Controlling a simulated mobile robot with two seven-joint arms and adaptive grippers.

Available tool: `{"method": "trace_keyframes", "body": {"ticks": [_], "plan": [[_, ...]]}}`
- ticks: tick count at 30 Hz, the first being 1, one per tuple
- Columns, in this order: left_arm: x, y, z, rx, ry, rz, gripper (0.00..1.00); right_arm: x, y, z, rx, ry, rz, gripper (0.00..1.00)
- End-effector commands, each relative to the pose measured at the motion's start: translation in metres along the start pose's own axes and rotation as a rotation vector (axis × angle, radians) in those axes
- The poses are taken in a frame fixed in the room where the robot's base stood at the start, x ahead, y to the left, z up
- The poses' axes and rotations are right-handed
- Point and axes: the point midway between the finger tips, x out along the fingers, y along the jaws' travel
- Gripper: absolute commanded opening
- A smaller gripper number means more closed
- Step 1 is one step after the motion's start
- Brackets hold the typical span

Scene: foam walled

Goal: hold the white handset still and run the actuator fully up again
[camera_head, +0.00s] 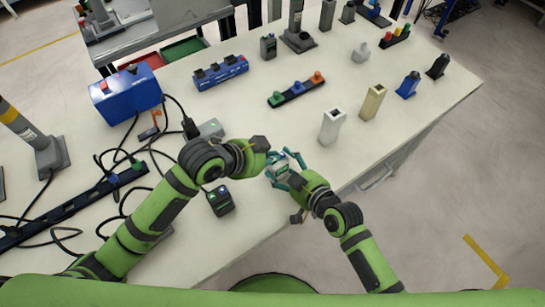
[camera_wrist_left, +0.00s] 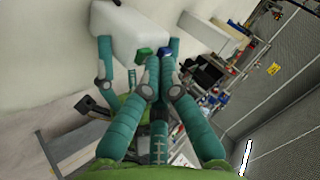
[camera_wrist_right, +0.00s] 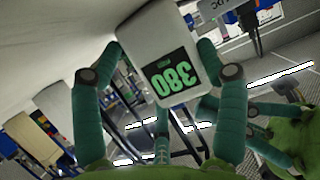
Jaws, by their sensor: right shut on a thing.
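The white handset (camera_head: 279,170) is held over the table's front edge between the fingers of my right gripper (camera_head: 285,170). In the right wrist view the handset (camera_wrist_right: 152,35) fills the top, its dark screen showing green digits like 380, upside down. In the left wrist view the handset (camera_wrist_left: 130,30) has a green button (camera_wrist_left: 145,53) and a blue button (camera_wrist_left: 165,51) at its edge. My left gripper (camera_wrist_left: 158,67) has its fingertips together close to these buttons; I cannot tell if they touch. Which upright column is the actuator is unclear.
A grey column with a yellow band (camera_head: 22,125) stands at the left; another dark column (camera_head: 298,38) stands at the back. A blue box (camera_head: 126,95), loose cables and a small black device (camera_head: 220,200) are on the table. White and tan holders (camera_head: 331,128) stand right of my grippers.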

Motion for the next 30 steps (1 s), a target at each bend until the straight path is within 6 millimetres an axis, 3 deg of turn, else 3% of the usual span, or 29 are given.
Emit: {"method": "trace_keyframes", "body": {"ticks": [20, 30], "plan": [[-0.012, -0.009, -0.009, 0.001, 0.000, 0.000, 0.00, 0.000, 0.000, 0.001, -0.001, -0.003, 0.000, 0.37], [-0.034, -0.026, -0.025, 0.003, 0.002, -0.004, 0.00, 0.000, 0.000, 0.001, -0.001, -0.003, 0.000, 0.37]]}}
